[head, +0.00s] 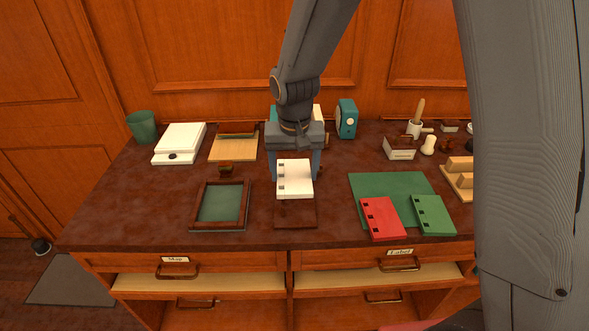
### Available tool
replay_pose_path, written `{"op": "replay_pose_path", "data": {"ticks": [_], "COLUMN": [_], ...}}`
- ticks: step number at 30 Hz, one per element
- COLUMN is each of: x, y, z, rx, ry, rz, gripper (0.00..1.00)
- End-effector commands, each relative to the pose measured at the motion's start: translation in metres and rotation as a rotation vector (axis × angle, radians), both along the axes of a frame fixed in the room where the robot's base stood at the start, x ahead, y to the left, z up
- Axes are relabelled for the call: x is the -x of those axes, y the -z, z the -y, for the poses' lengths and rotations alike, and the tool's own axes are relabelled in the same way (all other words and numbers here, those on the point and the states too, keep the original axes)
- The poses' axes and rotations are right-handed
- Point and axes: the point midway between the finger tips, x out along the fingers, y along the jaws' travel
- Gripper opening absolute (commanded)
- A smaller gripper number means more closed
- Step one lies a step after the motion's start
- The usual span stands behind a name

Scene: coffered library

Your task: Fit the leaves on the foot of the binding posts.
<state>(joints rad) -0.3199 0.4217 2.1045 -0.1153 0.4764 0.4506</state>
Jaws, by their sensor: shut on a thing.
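A white block of leaves (297,181) with holes along its left edge is between the fingers of my gripper (295,168), which is shut on it. The leaves are in front of and over a dark brown base (296,217), which shows below their near edge. I cannot tell whether the leaves touch the base. The binding posts are not clearly visible; the leaves may hide them. A red cover (381,219) and a green cover (433,215), both with holes along the left edge, lie at the right.
A green mat (375,184) lies partly under the covers. A wooden-framed tray (219,206) is left of the base. At the back are a green cup (142,126), a white scale-like box (180,143), a wooden board (233,148) and a teal box (346,118). My arm blocks the right side.

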Motion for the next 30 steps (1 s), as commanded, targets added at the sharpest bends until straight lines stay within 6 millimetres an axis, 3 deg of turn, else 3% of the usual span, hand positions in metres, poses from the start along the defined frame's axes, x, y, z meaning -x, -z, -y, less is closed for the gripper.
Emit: {"op": "replay_pose_path", "data": {"ticks": [18, 30], "x": [0.001, 0.001], "y": [0.039, 0.042], "z": [0.001, 0.001], "rx": [0.001, 0.001], "ry": [0.003, 0.003], "rz": [-0.001, 0.0], "gripper": [0.45, 0.45]}}
